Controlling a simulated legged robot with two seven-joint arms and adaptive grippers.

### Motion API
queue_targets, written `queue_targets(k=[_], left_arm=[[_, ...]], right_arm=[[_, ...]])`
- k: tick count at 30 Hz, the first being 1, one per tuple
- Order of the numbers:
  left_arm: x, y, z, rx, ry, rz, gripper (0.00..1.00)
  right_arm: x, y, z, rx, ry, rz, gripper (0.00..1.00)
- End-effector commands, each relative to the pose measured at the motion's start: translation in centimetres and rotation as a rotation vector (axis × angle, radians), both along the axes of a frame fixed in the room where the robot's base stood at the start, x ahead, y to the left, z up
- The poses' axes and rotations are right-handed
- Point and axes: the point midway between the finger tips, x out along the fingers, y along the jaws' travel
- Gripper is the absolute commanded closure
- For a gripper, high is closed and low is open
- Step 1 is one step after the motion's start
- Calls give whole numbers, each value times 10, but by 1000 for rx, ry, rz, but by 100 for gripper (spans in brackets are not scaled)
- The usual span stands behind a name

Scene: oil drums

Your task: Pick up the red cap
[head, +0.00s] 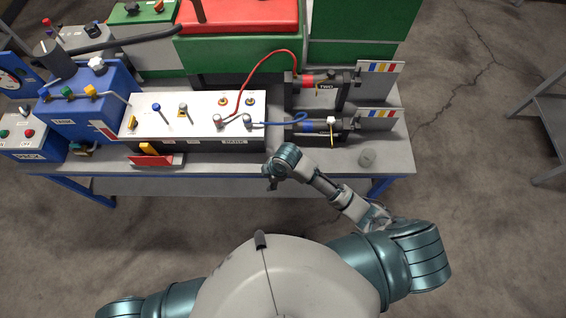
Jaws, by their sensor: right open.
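No loose red cap can be made out with certainty. My right gripper (271,181) is at the front edge of the bench, below the right end of the white panel (185,103). It is open, small and dark, and I see nothing held in it. My left gripper is out of view; only the left shoulder shows at the bottom.
A red hose (268,58) and a blue hose (282,124) run from the panel to two black cylinders. A red piece (150,160) lies at the front edge. The floor at right is mostly clear.

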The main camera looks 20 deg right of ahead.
Motion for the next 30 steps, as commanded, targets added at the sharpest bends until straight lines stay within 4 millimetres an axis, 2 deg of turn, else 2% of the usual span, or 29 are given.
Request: queue_targets(k=[5,12,15,19,23,30], left_arm=[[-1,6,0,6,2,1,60],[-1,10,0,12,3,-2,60],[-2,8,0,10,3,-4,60],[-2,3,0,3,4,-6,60],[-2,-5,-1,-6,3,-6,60],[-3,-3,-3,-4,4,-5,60]], right_arm=[[20,-11,21,-80,-18,253,38],[60,-44,42,-209,-7,549,38],[77,-61,55,-260,8,649,38],[89,-73,64,-298,29,727,38],[90,-75,52,-305,39,749,38],[90,-73,-5,-306,39,747,38]])
